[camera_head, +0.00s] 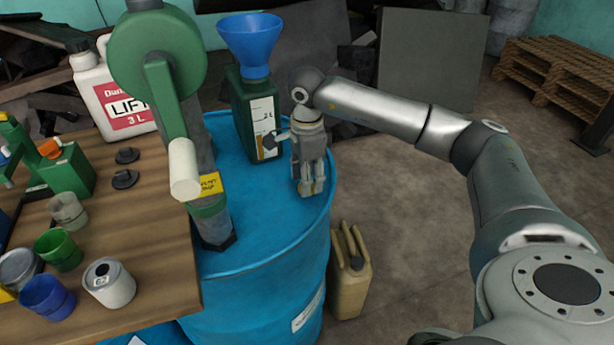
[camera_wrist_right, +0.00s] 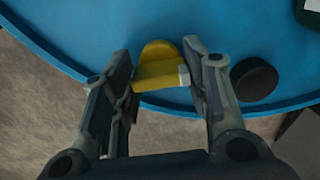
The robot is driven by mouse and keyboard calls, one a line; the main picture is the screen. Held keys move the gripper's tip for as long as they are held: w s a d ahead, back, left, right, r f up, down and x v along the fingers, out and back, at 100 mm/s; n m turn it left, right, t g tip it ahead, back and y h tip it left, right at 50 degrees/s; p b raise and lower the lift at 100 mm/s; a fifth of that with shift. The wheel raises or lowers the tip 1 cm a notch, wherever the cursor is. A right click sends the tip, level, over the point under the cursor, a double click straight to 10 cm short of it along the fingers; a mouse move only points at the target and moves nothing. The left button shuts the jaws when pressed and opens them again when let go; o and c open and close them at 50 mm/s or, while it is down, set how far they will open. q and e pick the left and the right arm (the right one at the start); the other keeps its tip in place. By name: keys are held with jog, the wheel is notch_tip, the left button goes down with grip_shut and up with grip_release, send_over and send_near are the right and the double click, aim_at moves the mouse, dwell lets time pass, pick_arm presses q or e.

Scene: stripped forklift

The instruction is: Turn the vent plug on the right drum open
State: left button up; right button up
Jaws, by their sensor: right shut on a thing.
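The blue right drum (camera_head: 265,225) stands beside the wooden table, and its top and rim also show in the wrist view (camera_wrist_right: 90,35). The yellow vent plug (camera_wrist_right: 158,66) sits near the drum's rim in the wrist view; in the head view my gripper hides it. My right gripper (camera_head: 312,188) points down at the drum top, near its right edge. In the wrist view, the right gripper (camera_wrist_right: 163,82) is shut on the plug's yellow grip, with a finger on each side. My left gripper is in neither view.
A round black cap (camera_wrist_right: 254,80) lies close to the right finger. A green hand pump (camera_head: 160,60) and a green can (camera_head: 255,115) with a blue funnel (camera_head: 250,40) stand on the drum. A beige canister (camera_head: 350,280) stands on the floor. Cups crowd the table (camera_head: 150,240).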

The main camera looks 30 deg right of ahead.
jog(key=shift+r, duration=0.1)
jog(key=o, duration=1)
notch_tip(320, 180, up, 12)
dwell(0.5)
